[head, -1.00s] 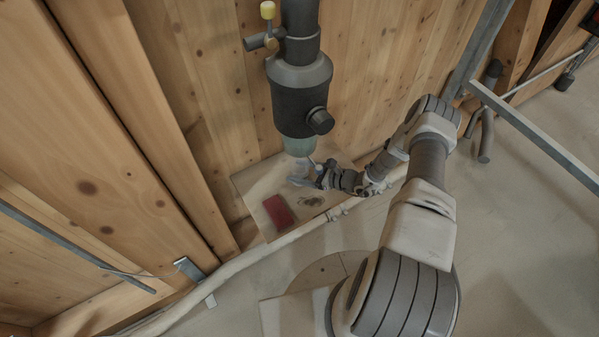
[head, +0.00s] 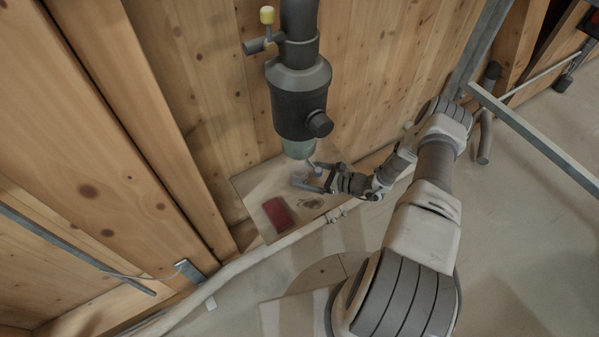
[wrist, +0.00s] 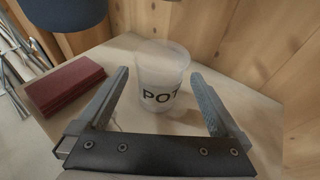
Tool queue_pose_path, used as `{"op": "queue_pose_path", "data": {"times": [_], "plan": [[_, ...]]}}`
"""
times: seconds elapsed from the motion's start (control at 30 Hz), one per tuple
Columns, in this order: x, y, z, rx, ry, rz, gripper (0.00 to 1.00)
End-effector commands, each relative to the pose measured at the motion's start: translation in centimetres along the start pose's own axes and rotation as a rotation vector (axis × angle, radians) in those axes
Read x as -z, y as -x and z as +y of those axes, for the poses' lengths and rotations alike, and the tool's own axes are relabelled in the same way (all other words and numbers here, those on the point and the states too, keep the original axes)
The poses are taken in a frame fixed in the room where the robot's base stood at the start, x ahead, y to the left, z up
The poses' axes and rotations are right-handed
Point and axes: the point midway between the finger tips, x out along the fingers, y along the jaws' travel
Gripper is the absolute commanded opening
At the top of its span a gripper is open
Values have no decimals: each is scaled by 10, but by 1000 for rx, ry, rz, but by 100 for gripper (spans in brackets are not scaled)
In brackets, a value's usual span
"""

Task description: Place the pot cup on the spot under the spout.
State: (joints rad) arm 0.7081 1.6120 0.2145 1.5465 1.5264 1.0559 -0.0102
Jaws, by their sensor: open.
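The pot cup (wrist: 160,82) is a clear, pale cup with dark "POT" lettering. It stands upright on the wooden shelf, and in the head view it shows small and faint (head: 299,179). The spout (head: 297,148) is the greenish lower end of a dark hanging tube, above and near the cup. My gripper (head: 309,177) is open at the cup's right in the head view. In the wrist view its fingers (wrist: 160,73) are spread to either side of the cup, with gaps visible. A spot under the spout cannot be made out.
A dark red box (head: 278,214) lies on the wooden shelf (head: 250,190), left of the cup. A dark mark (head: 311,203) is on the shelf near its front edge. A plank wall (head: 220,100) stands behind. A metal rail (head: 535,135) is at the right.

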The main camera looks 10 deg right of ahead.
Motion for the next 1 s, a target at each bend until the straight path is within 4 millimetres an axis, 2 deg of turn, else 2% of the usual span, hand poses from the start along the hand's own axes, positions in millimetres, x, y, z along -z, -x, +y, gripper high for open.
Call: {"op": "queue_pose_path", "data": {"times": [0.03, 0.2, 0.4, 0.6, 1.0], "plan": [[-2, 14, -1, 4, -1, 2, 100], [-1, 51, -1, 3, -1, 2, 100], [0, 80, 0, 1, -1, 1, 100], [0, 90, 0, -1, 0, 0, 100], [0, 90, 0, -1, 0, 0, 100]]}}
